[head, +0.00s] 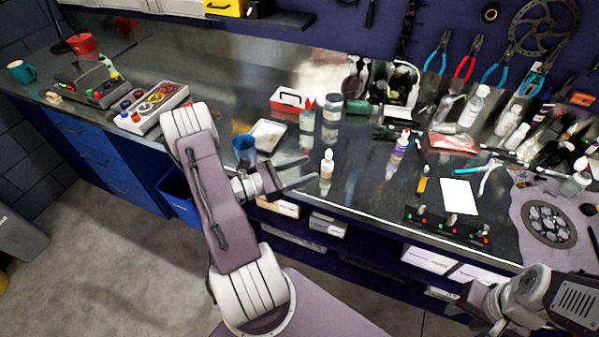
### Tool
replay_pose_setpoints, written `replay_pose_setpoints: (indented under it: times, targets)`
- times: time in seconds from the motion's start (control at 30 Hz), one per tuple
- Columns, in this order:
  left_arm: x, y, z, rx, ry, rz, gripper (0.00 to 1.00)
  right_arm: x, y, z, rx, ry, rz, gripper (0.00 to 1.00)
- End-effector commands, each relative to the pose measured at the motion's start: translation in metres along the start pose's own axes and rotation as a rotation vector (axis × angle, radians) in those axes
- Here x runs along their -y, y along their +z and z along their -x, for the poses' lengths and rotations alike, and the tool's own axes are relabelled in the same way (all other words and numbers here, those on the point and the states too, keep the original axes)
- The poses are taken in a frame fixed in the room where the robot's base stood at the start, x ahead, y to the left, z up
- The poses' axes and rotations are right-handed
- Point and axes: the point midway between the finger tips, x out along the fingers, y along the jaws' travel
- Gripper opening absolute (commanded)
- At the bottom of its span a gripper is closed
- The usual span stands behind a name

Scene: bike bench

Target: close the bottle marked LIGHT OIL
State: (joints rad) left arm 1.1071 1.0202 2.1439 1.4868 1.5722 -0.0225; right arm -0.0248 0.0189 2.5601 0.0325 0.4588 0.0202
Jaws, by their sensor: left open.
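Several bottles stand on the bench, but their labels are too small to read, so I cannot tell which is marked LIGHT OIL. A white and purple bottle (401,146) stands further right. My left gripper (306,172) is open and empty, just left of the small pale bottle, its fingers pointing towards it and apparently apart from it. My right gripper (474,309) is low at the bottom right, in front of the bench; its fingers are unclear. I cannot make out a loose cap.
A blue cup (243,146) and a pale tray (267,135) are close behind my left gripper. A black strip with red and green parts (447,228) lies along the front edge. More bottles (473,106) crowd the back right. Clear bench lies between the pale and purple bottles.

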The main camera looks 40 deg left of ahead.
Motion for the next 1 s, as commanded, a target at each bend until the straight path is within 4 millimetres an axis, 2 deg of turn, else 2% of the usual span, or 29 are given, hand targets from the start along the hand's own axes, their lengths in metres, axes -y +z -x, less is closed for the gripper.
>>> replay_pose_setpoints:
  times: [0.1,0.2,0.53,0.63,0.67,0.73,0.77,0.83,0.9,0.93,1.0]
  targets:
    - [0.0,0.0,0.013,0.0,0.001,-0.001,0.52,0.0,0.0,-0.002,0.0,0.0,0.0,0.4]
    - [0.0,0.0,0.017,0.0,0.0,0.0,0.52,0.0,0.0,-0.002,0.0,0.0,0.0,0.4]
    - [0.001,0.0,0.017,-0.001,-0.002,0.0,0.52,0.0,0.0,-0.002,0.0,0.0,0.0,0.4]
    - [0.012,0.001,0.01,-0.022,-0.053,-0.013,0.52,0.0,0.0,-0.002,0.0,0.0,0.0,0.4]
    - [0.02,0.001,0.005,-0.039,-0.091,-0.023,0.52,0.0,0.0,-0.002,0.0,0.0,0.0,0.4]
    - [0.052,0.0,-0.008,-0.104,-0.237,-0.064,0.52,0.0,0.0,-0.002,0.0,0.0,0.0,0.4]
    - [0.071,-0.002,-0.013,-0.142,-0.322,-0.093,0.52,0.0,0.0,-0.002,0.0,0.0,0.0,0.4]
    - [0.124,-0.008,-0.018,-0.257,-0.569,-0.199,0.52,0.0,0.0,-0.002,0.0,0.0,0.0,0.4]
    - [0.177,-0.02,-0.005,-0.394,-0.867,-0.379,0.52,0.0,0.0,-0.002,0.0,0.0,0.0,0.4]
    - [0.194,-0.026,0.006,-0.453,-1.002,-0.482,0.52,0.0,0.0,-0.002,0.0,0.0,0.0,0.4]
    - [0.214,-0.038,0.033,-0.563,-1.275,-0.751,0.52,0.0,0.0,-0.002,0.0,0.0,0.0,0.4]
